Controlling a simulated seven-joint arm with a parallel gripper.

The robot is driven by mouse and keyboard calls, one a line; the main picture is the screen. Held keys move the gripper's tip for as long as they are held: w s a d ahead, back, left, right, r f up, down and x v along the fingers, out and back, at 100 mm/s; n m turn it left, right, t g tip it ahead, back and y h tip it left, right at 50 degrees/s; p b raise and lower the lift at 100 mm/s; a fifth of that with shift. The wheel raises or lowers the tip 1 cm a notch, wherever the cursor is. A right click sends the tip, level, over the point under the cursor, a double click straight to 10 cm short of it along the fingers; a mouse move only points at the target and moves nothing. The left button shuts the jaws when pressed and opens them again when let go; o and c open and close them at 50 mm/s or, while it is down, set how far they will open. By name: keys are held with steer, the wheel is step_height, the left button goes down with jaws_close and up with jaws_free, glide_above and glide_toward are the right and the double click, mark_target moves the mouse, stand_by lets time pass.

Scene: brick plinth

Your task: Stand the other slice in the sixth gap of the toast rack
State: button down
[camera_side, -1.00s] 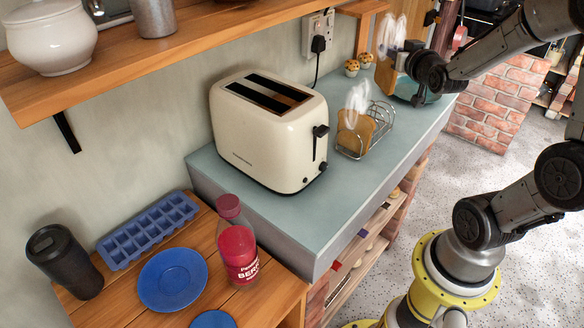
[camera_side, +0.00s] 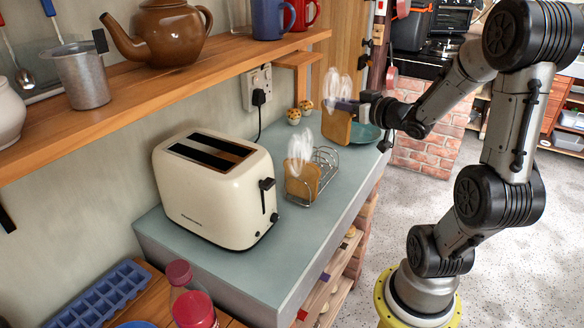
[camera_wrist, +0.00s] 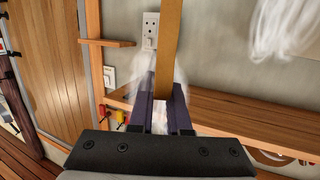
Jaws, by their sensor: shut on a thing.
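My gripper (camera_side: 345,106) is shut on a toast slice (camera_side: 336,127) at its top edge. The slice hangs upright, with white steam rising around it, close to the teal plate at the far end of the counter. In the wrist view the held slice (camera_wrist: 168,45) shows edge-on as a brown strip between the dark purple fingers (camera_wrist: 160,105). The wire toast rack (camera_side: 325,165) stands nearer the camera than the held slice. Another steaming slice (camera_side: 302,181) stands at the rack's left end. The gaps to its right look empty, but are too small to count.
A cream toaster (camera_side: 215,190) stands left of the rack. Two muffins (camera_side: 300,112) sit by the wall, near a socket with a plug (camera_side: 258,92). The teal plate (camera_side: 365,133) is beside the held slice. A wooden shelf (camera_side: 150,75) overhangs the counter's wall side.

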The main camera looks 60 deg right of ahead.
steer(key=w+d+f, duration=0.9)
steer(key=w+f, duration=0.1)
steer(key=f, duration=0.2)
steer(key=shift+d+f+h, duration=0.3)
steer(key=shift+d+f, duration=0.1)
steer(key=shift+f, duration=0.1)
steer(key=shift+f, duration=0.15)
steer(key=c, duration=0.9)
jaws_free()
